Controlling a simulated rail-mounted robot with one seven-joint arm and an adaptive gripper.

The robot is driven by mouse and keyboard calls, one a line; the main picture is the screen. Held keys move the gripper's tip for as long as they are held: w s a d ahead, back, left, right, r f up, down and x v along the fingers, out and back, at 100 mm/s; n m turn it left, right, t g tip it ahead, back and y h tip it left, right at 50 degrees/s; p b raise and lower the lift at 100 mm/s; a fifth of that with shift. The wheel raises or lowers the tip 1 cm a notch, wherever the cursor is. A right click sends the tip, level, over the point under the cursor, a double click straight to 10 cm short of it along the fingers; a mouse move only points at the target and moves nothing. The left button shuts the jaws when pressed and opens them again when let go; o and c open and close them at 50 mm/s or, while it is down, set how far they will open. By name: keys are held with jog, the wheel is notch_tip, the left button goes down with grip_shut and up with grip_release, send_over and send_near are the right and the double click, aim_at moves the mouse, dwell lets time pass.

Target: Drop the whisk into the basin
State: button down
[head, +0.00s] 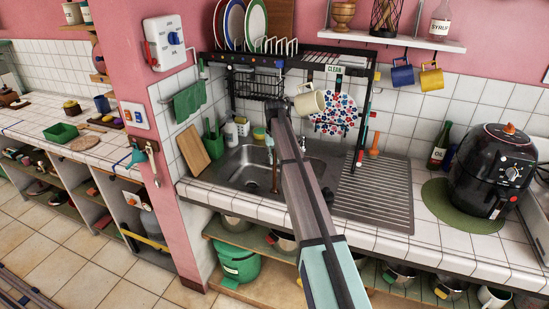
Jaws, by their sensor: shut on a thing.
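The basin (244,183) is a grey metal sink set in the white tiled counter, in the middle of the head view. My arm reaches up across the picture from the bottom and covers the basin's right part. My gripper (270,150) is mostly hidden behind the arm; only a small pale part shows at the arm's left edge, over the basin. It is shut on a thin brownish thing that looks like the whisk (275,181), hanging down over the basin. The whisk's shape is small and partly covered, and I cannot tell its height above the basin floor.
A cutting board (193,151) stands left. A ridged drainboard (376,195) and black air fryer (493,170) are right.

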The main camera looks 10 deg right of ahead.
jog(key=c, duration=1.2)
grip_release()
jog(key=shift+o, duration=0.2)
notch_tip(320, 180, up, 13)
jog(key=b, duration=0.3)
jog(key=shift+r, duration=0.15)
